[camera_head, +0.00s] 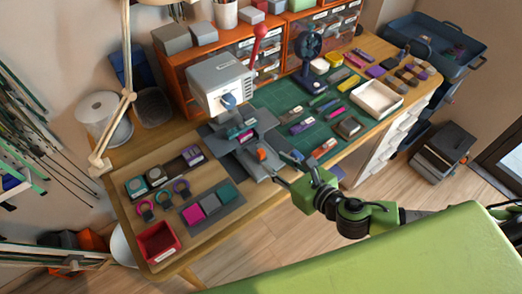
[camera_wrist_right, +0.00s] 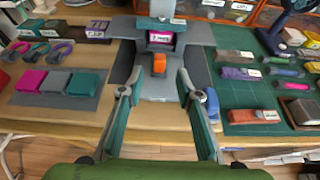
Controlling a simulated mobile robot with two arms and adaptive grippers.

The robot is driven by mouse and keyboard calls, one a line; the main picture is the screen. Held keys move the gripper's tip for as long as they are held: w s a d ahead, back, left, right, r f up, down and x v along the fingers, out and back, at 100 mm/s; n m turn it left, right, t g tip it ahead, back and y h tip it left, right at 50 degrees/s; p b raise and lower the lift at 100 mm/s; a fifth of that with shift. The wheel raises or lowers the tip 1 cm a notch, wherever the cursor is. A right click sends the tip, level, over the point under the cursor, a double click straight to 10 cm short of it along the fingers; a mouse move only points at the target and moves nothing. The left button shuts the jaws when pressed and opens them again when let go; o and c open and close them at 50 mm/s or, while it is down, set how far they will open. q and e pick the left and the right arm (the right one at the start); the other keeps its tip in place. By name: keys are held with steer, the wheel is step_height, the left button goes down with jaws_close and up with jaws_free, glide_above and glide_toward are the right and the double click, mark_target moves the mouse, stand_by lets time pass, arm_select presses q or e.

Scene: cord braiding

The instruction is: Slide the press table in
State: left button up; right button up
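The press (camera_head: 218,82) is a grey block with a red lever (camera_head: 260,38). Its press table (camera_head: 238,158) is a grey sliding plate that sticks out toward the front of the bench; it also shows in the wrist view (camera_wrist_right: 158,87). An orange handle (camera_head: 262,154) stands up near its front part, and in the wrist view it (camera_wrist_right: 158,64) is centred ahead of my fingers. A pink labelled piece (camera_wrist_right: 160,37) sits farther back by the press. My right gripper (camera_head: 283,169) is open and empty, just in front of the handle, its fingers (camera_wrist_right: 158,90) spread to either side. My left gripper is not in view.
A green cutting mat (camera_head: 305,135) with several small tools lies right of the press. A grey tray (camera_head: 212,208) with coloured squares and a red bin (camera_head: 157,242) lie left. Orange drawer units (camera_head: 325,22) stand behind. Floor is free before the bench.

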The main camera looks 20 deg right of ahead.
mark_target(263, 154)
steer(key=x, duration=0.8)
steer(key=shift+w+a+f, duration=0.1)
steer(key=shift+w, duration=0.2)
steer(key=shift+c, duration=0.4)
jaws_close()
steer(key=shift+p, duration=0.3)
